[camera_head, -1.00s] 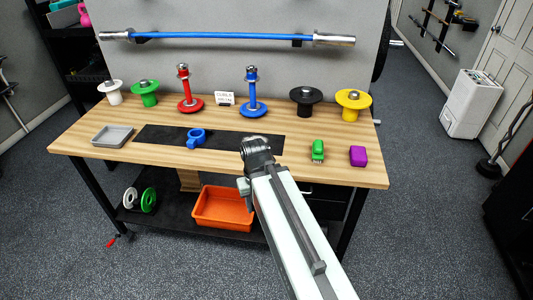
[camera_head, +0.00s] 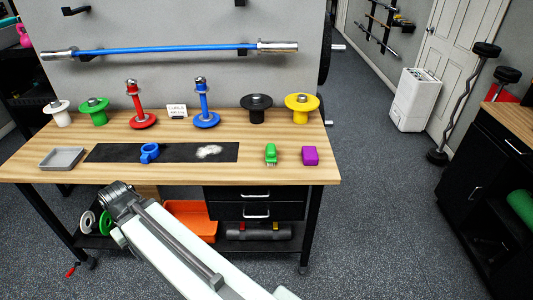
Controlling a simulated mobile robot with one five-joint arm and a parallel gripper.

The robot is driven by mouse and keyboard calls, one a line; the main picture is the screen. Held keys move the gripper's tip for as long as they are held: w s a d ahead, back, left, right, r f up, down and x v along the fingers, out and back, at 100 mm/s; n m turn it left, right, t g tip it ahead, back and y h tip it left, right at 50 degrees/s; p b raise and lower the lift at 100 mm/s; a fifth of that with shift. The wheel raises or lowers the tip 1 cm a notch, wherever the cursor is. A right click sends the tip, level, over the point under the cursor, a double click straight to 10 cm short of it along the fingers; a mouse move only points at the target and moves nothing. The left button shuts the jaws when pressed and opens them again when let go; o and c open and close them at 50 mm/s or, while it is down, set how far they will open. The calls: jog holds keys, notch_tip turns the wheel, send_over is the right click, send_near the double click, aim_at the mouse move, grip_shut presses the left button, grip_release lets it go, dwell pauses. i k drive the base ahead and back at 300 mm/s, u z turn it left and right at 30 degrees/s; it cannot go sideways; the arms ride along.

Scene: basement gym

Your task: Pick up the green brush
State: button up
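The green brush (camera_head: 270,154) is small, with pale bristles at its lower end. It stands on the wooden workbench (camera_head: 310,177) near the right part of its front, just left of a purple block (camera_head: 310,156). My gripper (camera_head: 118,195) is at the far end of my arm, in front of the bench's front edge on the left. It is well left of the brush and apart from it. Its fingers are too small and dark to tell open from shut. Nothing hides the brush.
A black mat (camera_head: 112,154) holds a blue clamp ring (camera_head: 149,153) and a white powder patch (camera_head: 209,152). A grey tray (camera_head: 62,158) lies left. Plates and red and blue stands (camera_head: 206,118) line the back. Bare wood surrounds the brush.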

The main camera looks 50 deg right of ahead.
aim_at(271, 149)
jog(key=u, duration=0.05)
jog(key=i, duration=1)
jog(key=z, duration=0.05)
